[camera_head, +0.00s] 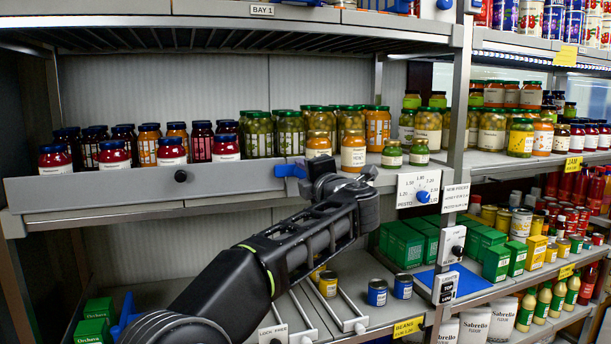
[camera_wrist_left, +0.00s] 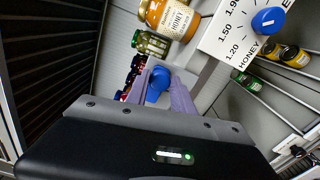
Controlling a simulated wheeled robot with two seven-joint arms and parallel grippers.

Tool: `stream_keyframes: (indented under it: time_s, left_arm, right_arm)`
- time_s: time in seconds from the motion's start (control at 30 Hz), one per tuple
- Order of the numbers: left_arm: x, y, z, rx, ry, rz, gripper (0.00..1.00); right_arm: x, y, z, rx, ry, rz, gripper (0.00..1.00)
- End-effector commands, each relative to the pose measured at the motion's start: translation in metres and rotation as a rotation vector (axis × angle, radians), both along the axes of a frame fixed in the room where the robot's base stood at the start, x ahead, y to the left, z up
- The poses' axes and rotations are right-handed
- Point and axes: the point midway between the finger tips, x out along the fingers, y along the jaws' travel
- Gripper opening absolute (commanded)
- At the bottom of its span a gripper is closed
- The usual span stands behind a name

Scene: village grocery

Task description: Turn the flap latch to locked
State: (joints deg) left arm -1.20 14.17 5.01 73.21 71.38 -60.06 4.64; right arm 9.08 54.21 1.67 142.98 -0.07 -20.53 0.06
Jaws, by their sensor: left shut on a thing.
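The flap latch (camera_head: 290,171) appears as a small blue lever at the right end of the grey front flap (camera_head: 120,187), its visible end pointing left. My left gripper (camera_head: 312,176) reaches in from below and is at the latch's right side, hiding part of it. In the left wrist view a blue part, which looks like the latch (camera_wrist_left: 155,88), lies between the two pale fingers of my left gripper (camera_wrist_left: 168,92), which are shut on it. Any lock mark beside the latch is not readable. My right gripper is not in view.
A black knob (camera_head: 180,176) sits on the flap. A white price dial (camera_head: 406,190) with a blue knob is just right of my gripper. Jars, including a labelled one (camera_head: 353,152), stand close behind.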

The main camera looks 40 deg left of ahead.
Motion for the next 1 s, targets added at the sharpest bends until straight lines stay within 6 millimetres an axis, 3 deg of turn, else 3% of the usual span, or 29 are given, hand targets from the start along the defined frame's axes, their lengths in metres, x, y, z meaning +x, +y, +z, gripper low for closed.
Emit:
stream_keyframes:
  time_s: [0.13, 0.17, 0.4, 0.77, 1.0]
  left_arm:
    - [0.000, 0.000, -0.001, -0.002, 0.000, 0.002, 0.00]
    - [0.000, 0.000, -0.001, -0.002, 0.001, 0.002, 0.29]
    - [0.000, 0.000, -0.001, 0.000, 0.001, 0.001, 0.49]
    - [-0.002, -0.003, -0.001, 0.000, 0.000, -0.001, 0.51]
    - [-0.020, -0.030, -0.002, 0.000, 0.000, -0.003, 0.51]
  right_arm:
    - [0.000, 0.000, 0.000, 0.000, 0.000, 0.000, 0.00]
    - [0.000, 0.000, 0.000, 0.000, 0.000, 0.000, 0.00]
    - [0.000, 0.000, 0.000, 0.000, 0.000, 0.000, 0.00]
    - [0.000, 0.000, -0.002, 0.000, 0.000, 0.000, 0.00]
    - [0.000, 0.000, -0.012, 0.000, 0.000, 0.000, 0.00]
